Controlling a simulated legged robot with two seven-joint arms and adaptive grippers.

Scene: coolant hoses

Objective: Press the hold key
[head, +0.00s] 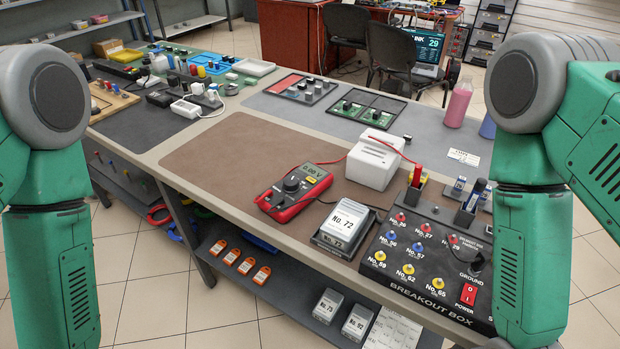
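A red and dark multimeter (294,192) lies on the brown mat, with a lit greenish display at its upper right and a round dial in its middle. Small keys seem to sit between dial and display, but they are too small to read, so I cannot tell which is the hold key. Red and black leads run from the meter toward the right. My green left and right arm links hang at the picture's two sides. Neither gripper shows, and nothing of mine touches the meter.
Right of the meter stand a block marked No. 72 (344,226), a white box (374,160) with a red lead across it, and a black breakout box (425,262) with colored jacks. The brown mat (225,150) is clear left of the meter. Orange items lie on the lower shelf.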

